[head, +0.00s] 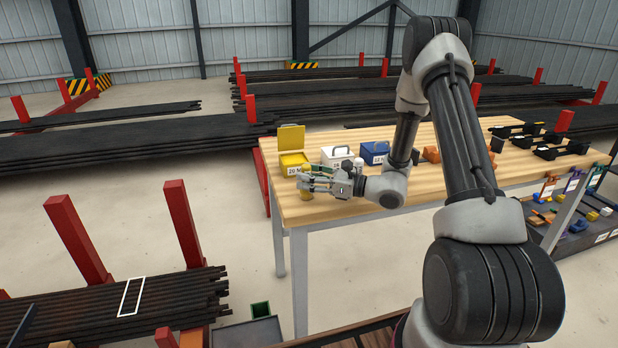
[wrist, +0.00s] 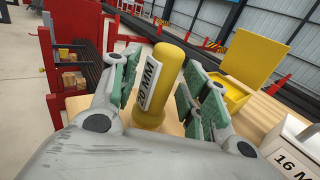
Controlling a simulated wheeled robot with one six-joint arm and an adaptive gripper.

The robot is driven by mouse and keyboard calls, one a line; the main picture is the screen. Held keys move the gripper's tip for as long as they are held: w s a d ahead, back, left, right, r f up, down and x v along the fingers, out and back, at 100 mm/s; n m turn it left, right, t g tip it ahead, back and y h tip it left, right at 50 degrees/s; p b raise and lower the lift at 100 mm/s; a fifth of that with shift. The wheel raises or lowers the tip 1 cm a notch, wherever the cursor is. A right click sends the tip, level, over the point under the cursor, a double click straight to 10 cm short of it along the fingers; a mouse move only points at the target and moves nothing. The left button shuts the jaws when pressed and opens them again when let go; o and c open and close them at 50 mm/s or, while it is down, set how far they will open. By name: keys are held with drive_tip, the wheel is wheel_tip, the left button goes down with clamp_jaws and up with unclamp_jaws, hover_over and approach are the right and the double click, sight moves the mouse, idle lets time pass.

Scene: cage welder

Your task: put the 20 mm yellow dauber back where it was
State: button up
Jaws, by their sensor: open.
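The yellow dauber (wrist: 158,88) stands upright on the wooden table, its 20 MM label facing left in the wrist view. In the head view it (head: 305,195) is mostly hidden by the fingers, near the table's left end. My gripper (wrist: 164,72) is open, with one green-padded finger on each side of the dauber. A gap shows on the right; contact on the left is hard to judge. In the head view my gripper (head: 318,183) reaches in from the right. The yellow box (head: 293,163), marked 20, stands just behind with its lid up; it also shows in the wrist view (wrist: 234,97).
A white box (head: 337,155), marked 16 MM in the wrist view (wrist: 290,150), stands right of the yellow box with its lid shut. A blue box (head: 374,153) is further right. The table's front left corner is bare. Red posts and bar stacks surround the table.

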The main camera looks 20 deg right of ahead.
drive_tip(key=shift+r, duration=0.15)
drive_tip(key=v, duration=1.2)
drive_tip(key=s+a+r+n+g+h, duration=0.25)
drive_tip(key=s+r+n+g, duration=0.25)
drive_tip(key=s+n, duration=0.3)
drive_tip(key=s+a+r+n+g+h, duration=0.2)
drive_tip(key=s+a+r+n+g, duration=0.3)
drive_tip(key=s, duration=0.5)
drive_tip(key=s+d+r+n+t+h, duration=0.3)
drive_tip(key=s+d+r+n+h, duration=0.6)
drive_tip(key=d+n, duration=0.3)
drive_tip(key=shift+r+t+h, duration=0.15)
drive_tip(key=shift+t+h, duration=0.25)
drive_tip(key=shift+h, duration=0.15)
drive_tip(key=shift+d, duration=0.15)
